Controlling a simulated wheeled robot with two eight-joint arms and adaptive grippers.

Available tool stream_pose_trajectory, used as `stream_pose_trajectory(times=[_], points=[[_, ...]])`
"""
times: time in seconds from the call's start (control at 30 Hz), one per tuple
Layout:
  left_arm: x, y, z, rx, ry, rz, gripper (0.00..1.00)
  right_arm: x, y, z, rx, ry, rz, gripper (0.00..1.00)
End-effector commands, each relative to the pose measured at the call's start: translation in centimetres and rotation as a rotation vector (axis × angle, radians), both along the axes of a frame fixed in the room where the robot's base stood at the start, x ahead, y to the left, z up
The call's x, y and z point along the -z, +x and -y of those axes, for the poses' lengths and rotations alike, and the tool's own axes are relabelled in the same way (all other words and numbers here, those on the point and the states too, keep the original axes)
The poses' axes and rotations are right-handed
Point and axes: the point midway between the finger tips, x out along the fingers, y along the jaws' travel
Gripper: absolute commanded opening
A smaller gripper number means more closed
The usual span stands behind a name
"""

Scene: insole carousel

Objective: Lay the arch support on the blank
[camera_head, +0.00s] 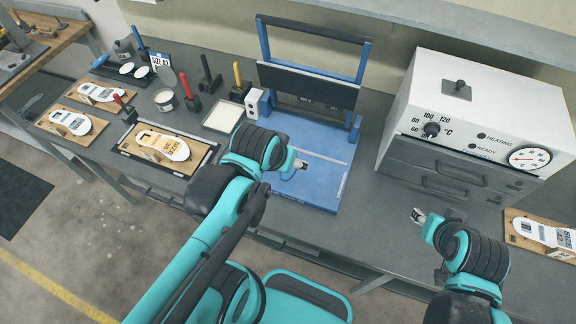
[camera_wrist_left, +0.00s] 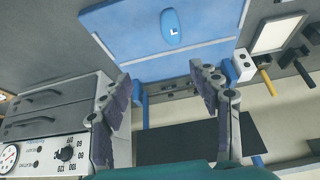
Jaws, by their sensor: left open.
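A blue oval pad marked L (camera_wrist_left: 170,26), which looks like the arch support, lies on the blue plate (camera_wrist_left: 110,30) of the press in the left wrist view. In the head view the pad (camera_head: 286,176) is partly hidden by my left gripper (camera_head: 300,164). My left gripper (camera_wrist_left: 160,74) is open and empty, above the plate, with the pad beyond its fingertips. White foot-shaped blanks lie on wooden boards; one blank (camera_head: 165,144) is on the board in a dark tray left of the press. My right gripper (camera_head: 418,215) is in front of the oven, apart from everything; its finger opening is unclear.
The blue press frame (camera_head: 265,40) stands behind the plate. A white oven (camera_head: 490,110) with drawers is at right, with another blank (camera_head: 545,232) near it. Upright-handled tools (camera_head: 208,75), a framed white panel (camera_head: 223,117) and a tin (camera_head: 164,99) stand left of the press.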

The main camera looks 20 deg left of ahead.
Motion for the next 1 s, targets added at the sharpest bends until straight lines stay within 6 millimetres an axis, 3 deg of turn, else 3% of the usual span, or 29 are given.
stream_pose_trajectory(times=[0.2,0.43,0.67,1.0], points=[[3.2,3.9,-1.5,-0.027,-0.003,-0.222,0.62,1.8,0.0,0.0,0.0,0.0,0.0,0.4],[7.7,7.0,-3.0,-0.047,-0.015,-0.43,0.62,3.0,0.0,0.0,0.0,0.0,0.0,0.4],[10.0,8.0,-3.7,-0.055,-0.023,-0.52,0.62,3.4,0.0,0.0,0.0,0.0,0.0,0.4],[13.4,8.0,-3.6,-0.055,-0.023,-0.524,0.62,4.7,0.0,0.0,0.0,0.0,0.0,0.4]])
